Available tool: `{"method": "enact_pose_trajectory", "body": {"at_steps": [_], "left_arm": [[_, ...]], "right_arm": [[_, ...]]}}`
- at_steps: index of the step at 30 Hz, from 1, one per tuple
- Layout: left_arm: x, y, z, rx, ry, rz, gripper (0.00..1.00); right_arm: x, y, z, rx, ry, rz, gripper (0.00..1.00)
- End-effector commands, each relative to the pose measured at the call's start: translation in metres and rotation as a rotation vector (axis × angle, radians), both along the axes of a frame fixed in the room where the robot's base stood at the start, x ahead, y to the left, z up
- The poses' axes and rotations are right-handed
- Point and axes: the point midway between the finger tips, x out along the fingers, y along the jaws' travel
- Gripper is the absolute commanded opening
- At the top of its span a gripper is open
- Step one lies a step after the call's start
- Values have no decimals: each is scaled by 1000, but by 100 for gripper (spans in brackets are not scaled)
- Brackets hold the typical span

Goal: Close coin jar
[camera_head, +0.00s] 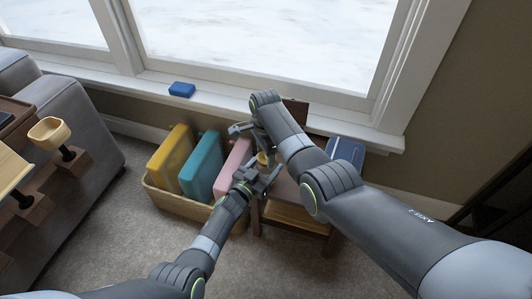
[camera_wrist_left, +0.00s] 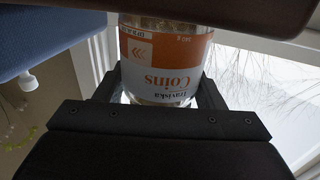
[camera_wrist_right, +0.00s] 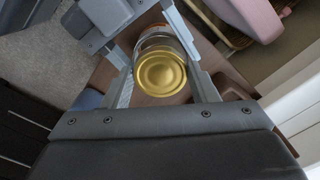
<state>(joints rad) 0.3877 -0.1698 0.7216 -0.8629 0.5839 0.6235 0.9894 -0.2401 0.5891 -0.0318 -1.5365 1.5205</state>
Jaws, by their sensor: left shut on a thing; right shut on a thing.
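The coin jar (camera_wrist_left: 165,60) is clear glass with a white and orange label reading "Coins", upside down in the left wrist view. My left gripper (camera_head: 261,177) is shut around the jar, just above the small wooden table. A round gold lid (camera_wrist_right: 162,72) lies between the fingers of my right gripper (camera_head: 250,130), which is shut on it. In the right wrist view the lid lines up over the glass; I cannot tell whether it is fully seated. In the head view the jar (camera_head: 262,159) is mostly hidden by my grippers and right arm.
A wooden side table (camera_head: 295,218) stands below my grippers, with a blue item (camera_head: 346,151) at its right. To its left, a basket (camera_head: 180,207) holds yellow, teal and pink binders. A blue box (camera_head: 182,90) sits on the windowsill. A grey sofa (camera_head: 85,125) is at left.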

Motion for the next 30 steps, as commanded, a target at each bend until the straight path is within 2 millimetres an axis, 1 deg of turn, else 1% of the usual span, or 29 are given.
{"method": "enact_pose_trajectory", "body": {"at_steps": [3,21,24,29,30], "left_arm": [[-1,1,-2,3,4,2,0],[-1,1,-2,3,6,2,0],[-1,1,-2,3,6,2,0],[-1,1,-2,3,6,2,0],[-1,1,-2,3,6,2,0]], "right_arm": [[1,1,1,0,-2,-192,32],[5,0,1,1,-2,-1180,32],[5,-1,1,1,-2,-1312,32],[5,0,1,1,-2,-1310,32],[5,0,1,1,-2,-1310,58]]}}
